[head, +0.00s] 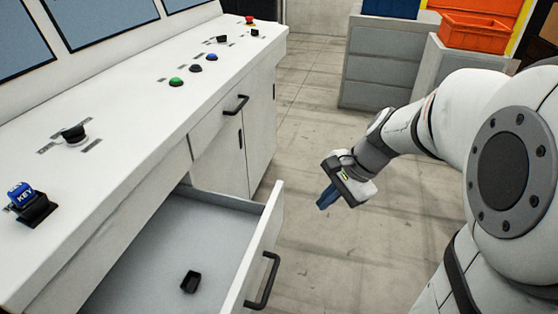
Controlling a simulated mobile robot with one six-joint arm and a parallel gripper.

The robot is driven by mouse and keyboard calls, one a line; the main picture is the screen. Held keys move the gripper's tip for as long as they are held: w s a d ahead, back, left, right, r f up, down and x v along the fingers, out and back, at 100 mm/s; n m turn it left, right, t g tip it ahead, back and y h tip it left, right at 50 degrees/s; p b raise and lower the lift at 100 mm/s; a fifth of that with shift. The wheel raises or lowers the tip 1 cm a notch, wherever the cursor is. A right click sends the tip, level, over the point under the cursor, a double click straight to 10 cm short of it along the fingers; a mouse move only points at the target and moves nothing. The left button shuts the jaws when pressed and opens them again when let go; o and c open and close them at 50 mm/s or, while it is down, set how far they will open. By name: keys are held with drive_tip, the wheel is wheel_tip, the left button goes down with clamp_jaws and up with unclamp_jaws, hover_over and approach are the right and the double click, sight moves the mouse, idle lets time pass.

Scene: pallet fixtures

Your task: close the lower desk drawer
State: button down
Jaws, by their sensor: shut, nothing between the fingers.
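The lower desk drawer (250,262) stands pulled out from the white desk, at the lower middle of the head view. Its dark bar handle (262,281) is on the front panel, facing right. A small black box-shaped object (190,282) lies on the drawer's floor. My gripper (326,199) is shut and empty. It appears to the right of the drawer's front panel, apart from it, with its blue fingers pointing down and left. The near end of the drawer is cut off by the bottom of the picture.
The white desk top (130,122) carries several buttons, a dark knob (74,134) and a blue key block (20,194). A closed upper drawer has a handle (236,105). Grey cabinets (385,65) and orange bins (475,30) stand behind. Concrete floor (330,250) lies open between.

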drive_tip(key=w+d+f+m+t+y+b, duration=0.1)
drive_tip(key=w+d+f+m+y+b, duration=0.1)
drive_tip(key=w+f+m+b, duration=0.45)
drive_tip(key=w+d+f+m+t+y+b, duration=0.1)
drive_tip(key=w+d+f+m+y, duration=0.2)
drive_tip(key=f, duration=0.6)
drive_tip(key=h+b, duration=0.1)
drive_tip(key=b, duration=0.1)
approach(280, 216)
drive_tip(key=shift+m, duration=0.25)
drive_tip(key=x, duration=0.5)
drive_tip(key=shift+d+f, duration=0.25)
drive_tip(key=shift+f, duration=0.15)
drive_tip(key=shift+w+a, duration=0.2)
drive_tip(key=shift+a, duration=0.35)
drive_tip(key=shift+d, duration=0.25)
drive_tip(key=shift+a, duration=0.2)
